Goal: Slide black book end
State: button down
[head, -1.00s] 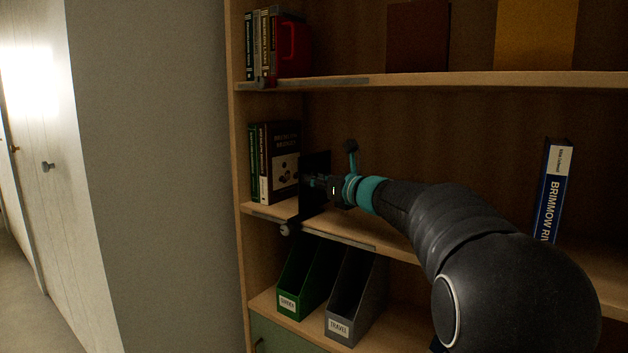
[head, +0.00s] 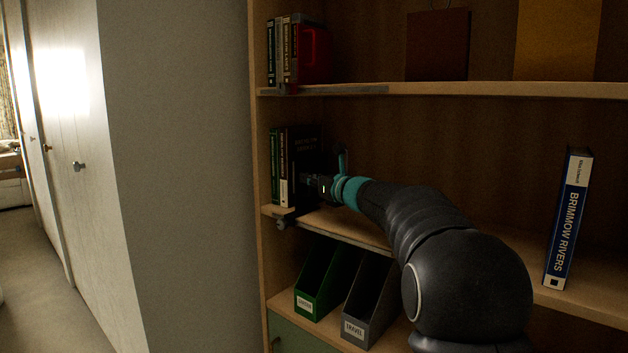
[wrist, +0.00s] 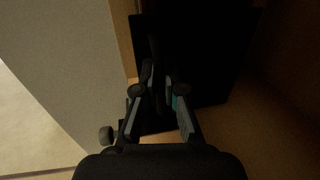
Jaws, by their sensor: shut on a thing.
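The black book end (head: 312,168) stands upright on the middle shelf, close against the right side of a short row of books (head: 282,168). I cannot tell if it touches them. Its clamp knob (head: 282,223) sticks out below the shelf's front edge at the left end of a grey rail. My gripper (head: 317,187) is shut on the book end, reaching in from the right. In the wrist view the dark plate (wrist: 205,60) fills the space beyond my gripper (wrist: 158,90), and the knob (wrist: 107,134) shows at left. The exact grip is dark.
The middle shelf (head: 520,255) is open to the right up to a blue book (head: 568,218). A green file holder (head: 322,285) and a grey one (head: 367,300) stand below. The upper shelf holds books and a red object (head: 313,55). A grey wall (head: 180,150) stands left.

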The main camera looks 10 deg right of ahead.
aim_at(300, 192)
jog(key=x, duration=0.3)
jog(key=shift+a, duration=0.4)
jog(key=c, duration=1.5)
grip_release()
jog(key=shift+c, duration=0.2)
jog(key=v, duration=1.2)
jog(key=shift+s+f, duration=0.1)
